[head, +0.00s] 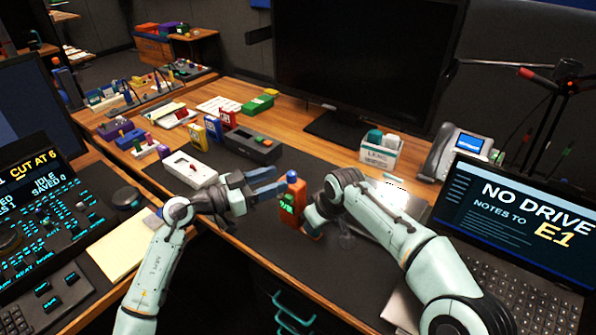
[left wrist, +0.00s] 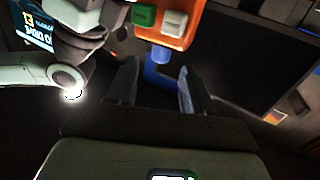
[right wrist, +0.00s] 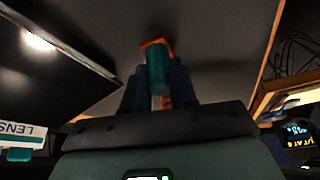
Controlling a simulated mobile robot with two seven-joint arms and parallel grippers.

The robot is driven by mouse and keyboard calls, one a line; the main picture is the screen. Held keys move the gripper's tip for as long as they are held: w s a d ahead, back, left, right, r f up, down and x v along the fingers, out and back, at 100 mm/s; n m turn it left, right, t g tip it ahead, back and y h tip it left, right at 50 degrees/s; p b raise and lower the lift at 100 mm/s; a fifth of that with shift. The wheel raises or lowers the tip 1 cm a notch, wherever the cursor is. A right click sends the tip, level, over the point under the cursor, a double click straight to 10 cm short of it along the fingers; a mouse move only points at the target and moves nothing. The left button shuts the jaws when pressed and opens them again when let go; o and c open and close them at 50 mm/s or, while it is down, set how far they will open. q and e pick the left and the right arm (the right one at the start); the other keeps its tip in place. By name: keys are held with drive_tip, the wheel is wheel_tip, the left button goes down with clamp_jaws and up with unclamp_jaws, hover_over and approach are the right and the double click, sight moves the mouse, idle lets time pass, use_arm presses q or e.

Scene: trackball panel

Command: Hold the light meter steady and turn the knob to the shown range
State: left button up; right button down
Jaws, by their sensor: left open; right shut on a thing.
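The orange light meter (head: 290,213) stands upright above the dark desk mat, with a small green part on its face. The left wrist view shows its orange body (left wrist: 182,34) with a green and a white button and a blue part (left wrist: 158,72) sticking out. My left gripper (head: 276,181) is open; its fingers point at the meter's upper end, with the blue part between or just beyond the tips. My right gripper (right wrist: 158,88) is shut on the meter, low on its right side; a teal cylinder (right wrist: 157,68) shows between its fingers. The range marks are unreadable.
A dark grey box (head: 252,145), a white device (head: 190,170) and several coloured items lie behind. A monitor (head: 365,60) and a lens box (head: 380,155) stand at the back. A laptop (head: 520,215) is at right. The mat's middle is clear.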

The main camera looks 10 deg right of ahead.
sight(298, 179)
use_arm(q)
drive_tip(key=x, duration=0.7)
drive_tip(key=shift+w+d, duration=0.1)
drive_tip(key=shift+d, duration=0.1)
clamp_jaws()
